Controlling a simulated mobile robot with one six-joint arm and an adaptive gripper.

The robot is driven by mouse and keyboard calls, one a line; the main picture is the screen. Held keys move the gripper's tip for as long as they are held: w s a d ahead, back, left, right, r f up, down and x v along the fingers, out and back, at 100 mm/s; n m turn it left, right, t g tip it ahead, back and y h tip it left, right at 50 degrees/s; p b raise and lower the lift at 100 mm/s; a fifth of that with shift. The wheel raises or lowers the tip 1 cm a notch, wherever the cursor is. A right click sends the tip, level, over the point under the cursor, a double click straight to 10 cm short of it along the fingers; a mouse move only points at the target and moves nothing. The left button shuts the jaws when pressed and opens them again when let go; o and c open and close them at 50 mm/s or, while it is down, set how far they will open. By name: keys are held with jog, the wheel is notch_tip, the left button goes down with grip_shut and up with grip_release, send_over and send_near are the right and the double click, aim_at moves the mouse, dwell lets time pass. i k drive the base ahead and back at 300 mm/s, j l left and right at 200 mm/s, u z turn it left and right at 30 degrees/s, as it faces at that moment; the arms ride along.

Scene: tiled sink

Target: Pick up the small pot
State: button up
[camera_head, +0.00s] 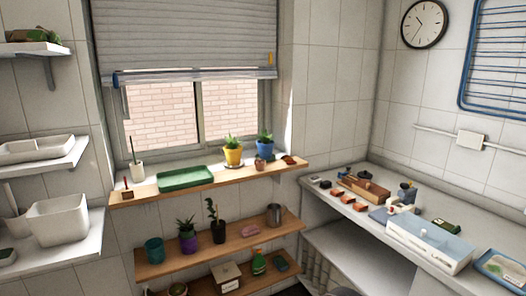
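Several pots are in view, and I cannot tell for certain which is the small pot. The smallest is a terracotta pot (259,165) on the upper wooden shelf under the window, between a yellow pot (233,156) and a blue pot (265,149), both with plants. On the shelf below are a teal pot (154,250), a purple pot (188,242) with a plant and a dark pot (218,232) with a plant. My gripper is not in view.
A green tray (185,178) lies on the upper wooden shelf (147,193). The counter (345,207) at right holds small blocks, a wooden box and a long white-blue box (428,240). White shelves at left hold a white bin (58,221).

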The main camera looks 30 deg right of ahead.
aim_at(260, 163)
jog(key=i+l+z, duration=0.1)
jog(key=i+l, duration=0.25)
jog(key=i+l+z, duration=0.1)
jog(key=i+l, duration=0.25)
jog(key=i, duration=0.2)
jog(key=i+l+z, duration=0.1)
jog(key=i+l, duration=0.15)
jog(key=i, duration=0.2)
